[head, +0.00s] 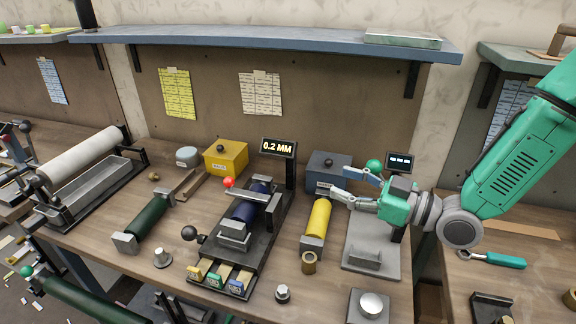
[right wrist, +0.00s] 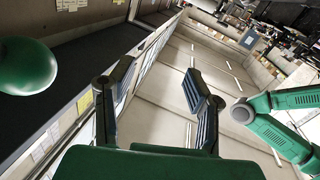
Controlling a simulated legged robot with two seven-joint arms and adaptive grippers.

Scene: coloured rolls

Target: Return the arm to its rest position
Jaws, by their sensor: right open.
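My right gripper (head: 337,180) is at the end of my green right arm, which comes in from the upper right. Its fingers are spread and hold nothing, and they show apart in the right wrist view (right wrist: 158,82). In the picture the gripper lies just above the yellow roll (head: 319,219), in front of the blue-grey box (head: 327,160). A gap to the roll cannot be measured. A green ball knob (head: 375,165) is close to the gripper; a green ball (right wrist: 27,65) is large in the wrist view. My left gripper is not seen.
The wooden bench (head: 105,235) holds a blue roll (head: 249,203) in a black press, a green roll (head: 148,219) and a yellow box (head: 226,157). A grey stand (head: 372,255) with a display is under the wrist. A shelf (head: 270,43) overhangs behind.

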